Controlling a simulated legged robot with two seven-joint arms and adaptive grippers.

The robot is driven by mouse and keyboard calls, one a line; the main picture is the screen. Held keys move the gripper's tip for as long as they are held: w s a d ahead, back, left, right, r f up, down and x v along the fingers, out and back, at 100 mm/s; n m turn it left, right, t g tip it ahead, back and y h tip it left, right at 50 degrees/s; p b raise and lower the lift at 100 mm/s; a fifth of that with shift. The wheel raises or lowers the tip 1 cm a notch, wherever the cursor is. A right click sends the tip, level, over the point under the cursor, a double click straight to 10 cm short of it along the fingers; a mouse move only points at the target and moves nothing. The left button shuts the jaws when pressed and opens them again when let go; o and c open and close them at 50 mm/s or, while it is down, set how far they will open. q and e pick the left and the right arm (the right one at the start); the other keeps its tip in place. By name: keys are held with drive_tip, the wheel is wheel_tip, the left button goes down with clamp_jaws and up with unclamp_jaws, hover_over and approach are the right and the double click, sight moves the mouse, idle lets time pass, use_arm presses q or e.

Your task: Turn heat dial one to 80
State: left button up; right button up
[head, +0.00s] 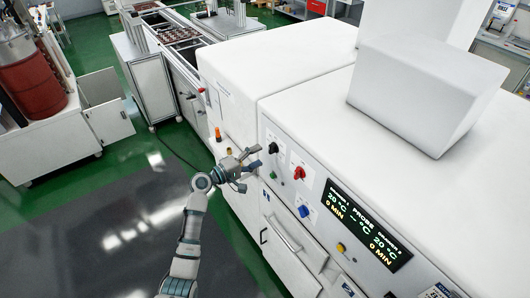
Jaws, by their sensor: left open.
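The control panel (316,203) is on the front of a white oven-like machine. The labels are too small to read, so I cannot tell which knob is heat dial one. The dark display (365,228) shows 20 °C and 0 MIN at both ends, with dashes under PROBE. My left gripper (257,158) is open and empty, just left of the black knob, with its fingers pointing at the panel. Contact is not clear. My right gripper is out of view.
A grey-white box (427,95) stands on the machine top. A yellow button (340,248) sits below the display. Drawers with handles (285,235) are under the panel. A red drum (31,84) stands at left.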

use_arm(q)
drive_tip(key=v, duration=0.7)
drive_tip(key=shift+a, duration=0.35)
drive_tip(key=shift+d, duration=0.15)
